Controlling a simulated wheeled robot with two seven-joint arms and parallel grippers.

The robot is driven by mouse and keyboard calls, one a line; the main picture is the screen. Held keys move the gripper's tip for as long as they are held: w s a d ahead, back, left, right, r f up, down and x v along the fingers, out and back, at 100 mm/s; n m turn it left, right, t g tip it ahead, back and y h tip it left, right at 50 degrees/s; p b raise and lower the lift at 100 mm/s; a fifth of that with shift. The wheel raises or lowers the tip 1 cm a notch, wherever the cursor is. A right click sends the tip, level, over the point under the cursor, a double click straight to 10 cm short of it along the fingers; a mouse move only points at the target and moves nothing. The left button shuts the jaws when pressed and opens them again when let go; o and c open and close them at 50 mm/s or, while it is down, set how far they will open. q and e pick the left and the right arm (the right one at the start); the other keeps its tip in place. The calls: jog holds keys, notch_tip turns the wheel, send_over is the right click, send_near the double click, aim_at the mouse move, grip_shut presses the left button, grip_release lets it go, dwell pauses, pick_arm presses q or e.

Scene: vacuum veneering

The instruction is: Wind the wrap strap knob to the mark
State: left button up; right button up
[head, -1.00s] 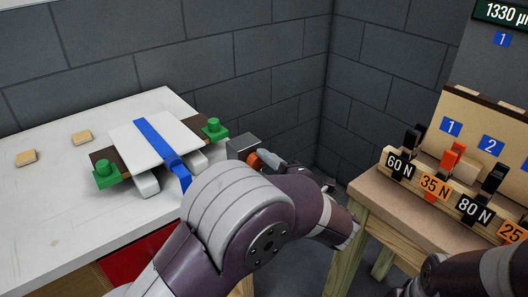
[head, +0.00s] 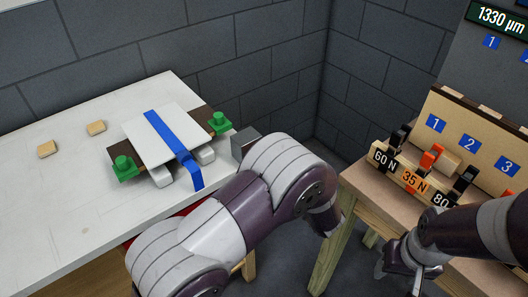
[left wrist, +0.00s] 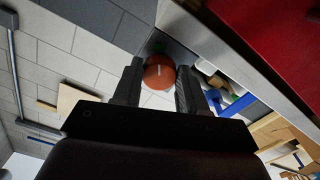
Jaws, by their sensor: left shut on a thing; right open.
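The orange round knob (left wrist: 159,76), with a white line on its face, sits between the two dark fingers of my left gripper (left wrist: 158,88) in the left wrist view; the gripper is shut on it. A bit of green shows just beyond the knob, but I cannot tell whether it is the mark. In the head view my left arm hides the knob and left gripper. The blue strap (head: 168,135) runs across a white panel (head: 140,135) and over the table's front edge. My right gripper (head: 407,262) is open and empty at the lower right.
Green clamps (head: 123,168) stand at the panel's ends on the white table (head: 45,205). A grey block (head: 244,142) sits at its right corner. Two wooden blocks (head: 96,127) lie at the left. A wooden rack (head: 415,180) with labelled clips stands right. The table's left front is clear.

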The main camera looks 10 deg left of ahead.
pick_arm(q)
jog(key=shift+f+m+p, duration=0.1)
jog(key=shift+m+p, duration=0.2)
jog(key=shift+m, duration=0.1)
pick_arm(e)
jog(key=shift+r, duration=0.45)
pick_arm(q)
jog(key=o, duration=1.1)
jog(key=shift+c, duration=0.2)
